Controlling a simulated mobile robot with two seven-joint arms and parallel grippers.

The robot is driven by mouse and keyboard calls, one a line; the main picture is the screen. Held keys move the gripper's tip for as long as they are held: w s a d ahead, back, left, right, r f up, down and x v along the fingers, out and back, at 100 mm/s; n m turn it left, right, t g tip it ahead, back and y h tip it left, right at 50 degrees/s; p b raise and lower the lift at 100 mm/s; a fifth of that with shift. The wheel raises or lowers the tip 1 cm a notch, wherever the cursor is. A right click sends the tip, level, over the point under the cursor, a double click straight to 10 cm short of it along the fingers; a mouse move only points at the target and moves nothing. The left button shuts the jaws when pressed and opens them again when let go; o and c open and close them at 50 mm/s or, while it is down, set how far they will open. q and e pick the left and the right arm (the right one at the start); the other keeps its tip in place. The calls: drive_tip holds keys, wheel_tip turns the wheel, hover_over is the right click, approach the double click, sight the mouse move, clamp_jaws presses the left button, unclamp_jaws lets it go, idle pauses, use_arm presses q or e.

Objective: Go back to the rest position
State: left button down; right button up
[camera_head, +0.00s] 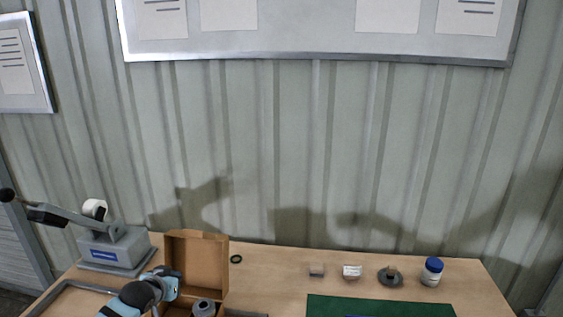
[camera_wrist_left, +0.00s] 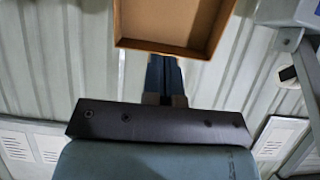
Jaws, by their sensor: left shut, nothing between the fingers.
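My left gripper and wrist show at the lower left of the head view (camera_head: 165,287), beside an open cardboard box (camera_head: 196,258). In the left wrist view its two blue fingers (camera_wrist_left: 165,72) are together with nothing between them. The box also shows in that view, at the top (camera_wrist_left: 212,40), just beyond the fingertips. I cannot tell whether the fingers touch it. A grey round cartridge (camera_head: 204,307) shows at the box's front, cut by the lower picture edge. My right gripper is not in view.
A grey lever press (camera_head: 115,248) stands at the left. A black ring (camera_head: 236,259), a small pinkish block (camera_head: 317,270), a small white box (camera_head: 352,272), a grey disc (camera_head: 390,277) and a blue-capped jar (camera_head: 432,271) line the back. A green mat (camera_head: 380,306) lies in front.

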use_arm(q)
drive_tip(key=s+d+f+h, duration=0.1)
drive_tip(key=s+d+f, duration=0.25)
drive_tip(key=s, duration=0.25)
drive_tip(key=s+d+f+m, duration=0.1)
drive_tip(key=s+d+f, duration=0.25)
drive_tip(key=s, duration=0.25)
drive_tip(key=s+d+f+h, duration=0.1)
drive_tip(key=s+d+f, duration=0.1)
drive_tip(key=s+f, duration=0.35)
drive_tip(key=s+d+f, duration=0.1)
drive_tip(key=s+d, duration=0.1)
drive_tip(key=s, duration=0.7)
drive_tip(key=s+d+f+g, duration=0.1)
drive_tip(key=s+d, duration=0.1)
drive_tip(key=s, duration=0.8)
drive_tip(key=shift+d+f, duration=0.2)
drive_tip(key=shift+s, duration=0.1)
